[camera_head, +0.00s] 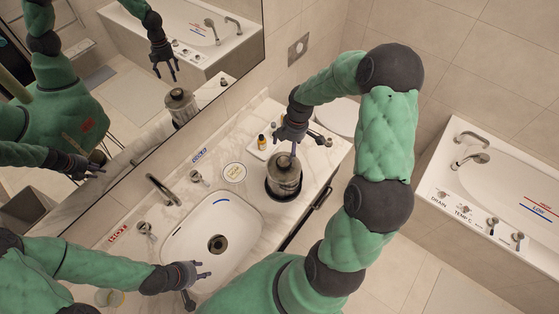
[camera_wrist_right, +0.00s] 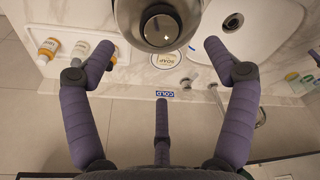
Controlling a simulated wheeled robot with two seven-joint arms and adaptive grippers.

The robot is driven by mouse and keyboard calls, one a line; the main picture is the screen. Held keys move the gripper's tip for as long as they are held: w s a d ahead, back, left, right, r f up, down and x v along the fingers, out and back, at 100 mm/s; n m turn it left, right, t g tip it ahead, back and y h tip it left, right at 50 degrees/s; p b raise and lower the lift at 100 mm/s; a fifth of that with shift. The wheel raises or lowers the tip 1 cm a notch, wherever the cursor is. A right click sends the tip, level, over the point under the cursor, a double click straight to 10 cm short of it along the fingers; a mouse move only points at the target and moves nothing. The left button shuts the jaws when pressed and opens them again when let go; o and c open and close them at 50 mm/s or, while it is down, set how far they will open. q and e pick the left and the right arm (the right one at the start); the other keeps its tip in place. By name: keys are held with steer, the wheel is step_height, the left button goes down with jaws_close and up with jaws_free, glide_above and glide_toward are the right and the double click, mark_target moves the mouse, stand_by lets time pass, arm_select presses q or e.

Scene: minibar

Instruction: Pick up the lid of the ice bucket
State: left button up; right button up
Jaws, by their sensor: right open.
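The ice bucket (camera_head: 284,184) is a dark metallic round vessel on the counter at the right of the sink, standing on a dark round base. Its lid (camera_head: 285,165) is on top, with a round knob. In the right wrist view the shiny lid (camera_wrist_right: 184,38) and its dark knob (camera_wrist_right: 159,28) show at the top middle, cut off by the frame edge. My right gripper (camera_head: 291,140) is open and empty just above the lid; its fingers (camera_wrist_right: 160,50) are spread to either side of the knob, apart from it. My left gripper (camera_head: 203,270) is open and empty over the sink's front edge.
A white tray with small bottles (camera_head: 262,143) stands behind the bucket. A round soap dish (camera_head: 234,172), the sink (camera_head: 205,235) and a faucet (camera_head: 160,190) lie to the left. A mirror (camera_head: 190,60) is behind the counter.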

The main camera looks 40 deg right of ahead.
mark_target(284, 162)
steer(key=f, duration=0.3)
steer(key=shift+w+a+f, duration=0.15)
steer(key=shift+a+f, duration=0.1)
steer(key=shift+f, duration=0.05)
steer(key=shift+w+f, duration=0.15)
steer(key=shift+f, duration=0.05)
steer(key=shift+a+f+p, duration=0.2)
steer(key=shift+f+p, duration=0.2)
steer(key=shift+f, duration=0.9)
steer(key=shift+a+f+p, duration=0.2)
steer(key=shift+f+p, duration=0.2)
steer(key=shift+f, duration=0.9)
steer(key=shift+a, duration=0.1)
steer(key=c, duration=1.4)
